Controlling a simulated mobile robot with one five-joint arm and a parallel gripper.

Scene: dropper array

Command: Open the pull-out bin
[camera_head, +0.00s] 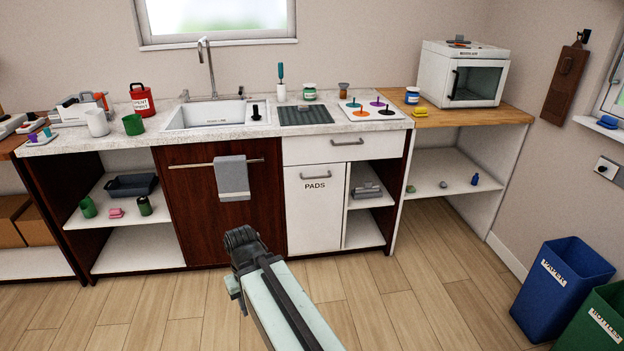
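A white front labelled PADS (314,207) is in the base unit right of the sink, flush with the unit and shut. It has a grey bar handle (315,174) near its top. No other front here is clearly a pull-out bin. My gripper (240,238) is at the end of my arm, in front of the dark red-brown panel (190,210) and to the left of the PADS front. It appears apart from both. Its fingers are too small and dark to tell open from shut.
A grey towel (232,178) hangs on a rail across the brown panel. A white drawer (340,149) is above the PADS front, with open shelves to its right. A blue bin (562,290) and a green bin (597,322) stand far right. The floor before the units is clear.

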